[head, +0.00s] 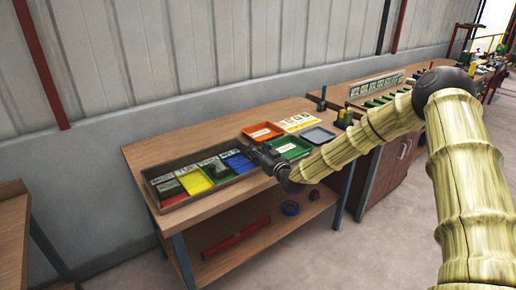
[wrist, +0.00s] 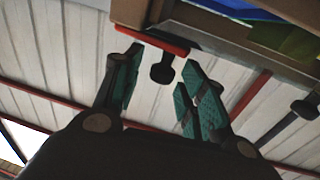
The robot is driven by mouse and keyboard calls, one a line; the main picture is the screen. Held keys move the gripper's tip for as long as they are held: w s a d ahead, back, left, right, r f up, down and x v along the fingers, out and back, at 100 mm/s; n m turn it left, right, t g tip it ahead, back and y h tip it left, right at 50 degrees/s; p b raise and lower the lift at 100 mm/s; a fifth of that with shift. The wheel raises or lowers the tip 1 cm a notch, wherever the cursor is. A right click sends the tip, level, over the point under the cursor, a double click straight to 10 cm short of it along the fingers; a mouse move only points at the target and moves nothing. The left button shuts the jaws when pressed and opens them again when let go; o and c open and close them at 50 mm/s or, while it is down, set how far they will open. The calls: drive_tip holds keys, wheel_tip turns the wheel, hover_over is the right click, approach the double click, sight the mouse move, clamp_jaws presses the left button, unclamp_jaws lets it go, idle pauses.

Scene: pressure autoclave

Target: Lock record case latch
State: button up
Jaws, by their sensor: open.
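My gripper (wrist: 158,66) is open, with teal pads on its fingers. In the wrist view, a dark knob on a short stem (wrist: 163,73) shows between the two fingers, below a red strip (wrist: 150,40). It looks like the latch; I cannot tell whether either finger touches it. In the head view, my gripper (head: 268,157) is at the right end of a long, open, dark-rimmed case (head: 196,196) on the wooden bench. The case holds red, yellow, green and blue compartments with cards. The latch is hidden by my gripper in the head view.
An orange tray (head: 263,132), a green tray (head: 290,147) and a grey tray (head: 318,135) sit right of the case, close to my gripper. A yellow card sheet (head: 300,121) lies behind them. A red bar (head: 236,238) lies on the lower shelf.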

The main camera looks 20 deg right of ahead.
drive_tip(key=shift+w+a, duration=0.15)
drive_tip(key=shift+w, duration=0.45)
clamp_jaws()
drive_tip(key=shift+a+h, duration=0.1)
drive_tip(key=shift+h, duration=0.2)
drive_tip(key=shift+w+a+m+h+b, duration=0.1)
drive_tip(key=shift+w+m+h+b, duration=0.1)
drive_tip(key=shift+m+h, duration=0.45)
drive_tip(key=shift+w+a+m+h+b, duration=0.1)
drive_tip(key=shift+w+m+h+b, duration=0.1)
drive_tip(key=shift+m+h, duration=0.4)
drive_tip(key=shift+w+m+h, duration=0.15)
drive_tip(key=shift+m+h, duration=0.2)
drive_tip(key=shift+h, duration=0.6)
